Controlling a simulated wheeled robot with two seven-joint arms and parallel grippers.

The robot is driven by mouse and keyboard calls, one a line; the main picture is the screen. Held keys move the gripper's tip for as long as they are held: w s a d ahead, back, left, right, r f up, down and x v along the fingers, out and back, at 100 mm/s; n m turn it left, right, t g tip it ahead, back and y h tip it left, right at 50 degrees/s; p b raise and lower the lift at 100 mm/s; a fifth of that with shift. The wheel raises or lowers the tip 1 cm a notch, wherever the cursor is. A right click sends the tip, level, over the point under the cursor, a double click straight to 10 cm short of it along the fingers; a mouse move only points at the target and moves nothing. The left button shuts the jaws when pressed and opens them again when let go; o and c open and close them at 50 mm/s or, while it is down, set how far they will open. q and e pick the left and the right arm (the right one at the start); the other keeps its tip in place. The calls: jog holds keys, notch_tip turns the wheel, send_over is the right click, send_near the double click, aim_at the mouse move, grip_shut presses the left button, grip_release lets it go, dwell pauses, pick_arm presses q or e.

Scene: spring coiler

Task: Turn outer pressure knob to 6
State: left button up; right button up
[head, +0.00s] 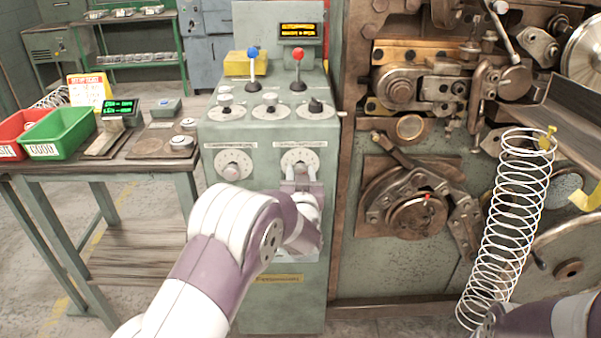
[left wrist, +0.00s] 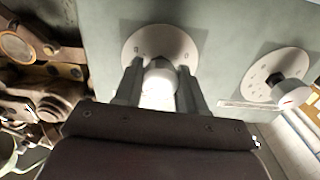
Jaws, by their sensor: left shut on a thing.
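Two white dials with pale knobs sit side by side on the front of the grey-green control cabinet (head: 232,285). In the head view my left gripper (head: 302,176) is at the right dial (head: 299,158) and covers its knob. In the left wrist view my gripper (left wrist: 158,92) has its two fingers on either side of the white knob (left wrist: 160,80), shut on it. The dial plate (left wrist: 160,45) shows behind it. The other knob (left wrist: 290,94), also at left in the head view (head: 232,172), stands free. The labels and numbers are too small to read.
Three small dials (head: 270,111) and blue and red-topped levers (head: 298,57) are on the cabinet top. A tall wire spring (head: 515,205) stands before the coiling machine at right. A bench with green (head: 58,132) and red bins is at left. My right arm (head: 545,318) enters at bottom right.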

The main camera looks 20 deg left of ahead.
pick_arm(q)
jog(key=shift+s+f, duration=0.1)
jog(key=shift+f, duration=0.2)
jog(key=o, duration=0.8)
jog(key=shift+o, duration=1.3)
jog(key=shift+r, duration=0.15)
jog(key=p+v, duration=0.1)
jog(key=v, duration=1.1)
jog(key=shift+s, duration=0.35)
jog(key=shift+d, duration=0.15)
